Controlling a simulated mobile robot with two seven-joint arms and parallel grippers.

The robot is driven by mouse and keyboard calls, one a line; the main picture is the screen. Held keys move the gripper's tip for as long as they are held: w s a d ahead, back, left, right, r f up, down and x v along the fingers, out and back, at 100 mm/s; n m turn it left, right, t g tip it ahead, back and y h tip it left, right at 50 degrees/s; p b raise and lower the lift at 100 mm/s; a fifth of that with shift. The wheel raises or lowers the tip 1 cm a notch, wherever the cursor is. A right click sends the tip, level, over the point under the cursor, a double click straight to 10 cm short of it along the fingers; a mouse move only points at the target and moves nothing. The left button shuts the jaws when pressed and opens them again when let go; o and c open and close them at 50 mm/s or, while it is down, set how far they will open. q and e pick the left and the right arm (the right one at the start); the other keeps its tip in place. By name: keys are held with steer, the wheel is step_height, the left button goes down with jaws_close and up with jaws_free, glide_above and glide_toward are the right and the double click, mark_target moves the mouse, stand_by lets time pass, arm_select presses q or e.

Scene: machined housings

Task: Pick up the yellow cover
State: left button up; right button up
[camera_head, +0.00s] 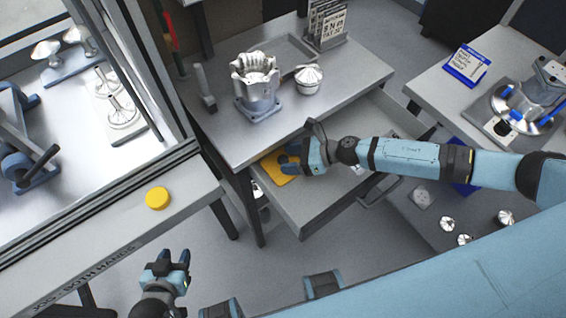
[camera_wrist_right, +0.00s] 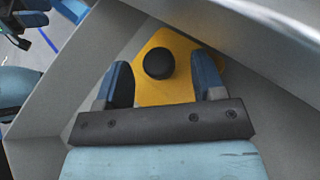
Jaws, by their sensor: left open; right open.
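The yellow cover (camera_head: 278,168) lies flat in the left end of the open drawer (camera_head: 318,205). In the right wrist view the yellow cover (camera_wrist_right: 166,84) is a plate with a round black knob (camera_wrist_right: 159,63) on top. My right gripper (camera_head: 290,163) reaches into the drawer over the cover and hides part of it. Its two blue fingers (camera_wrist_right: 165,82) are open, with the cover beyond and between them and the knob just past the fingertips. My left gripper (camera_head: 176,258) is open and empty, low at the left, away from the cover.
The drawer walls and the table (camera_head: 225,140) edge lie close to my right gripper. A yellow round button (camera_head: 158,198) sits on the machine ledge at left.

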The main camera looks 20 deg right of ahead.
steer(key=shift+w+a+f, duration=0.15)
steer(key=shift+a, duration=0.2)
steer(key=shift+c, duration=0.4)
steer(key=c, duration=1)
steer(key=shift+o, duration=0.2)
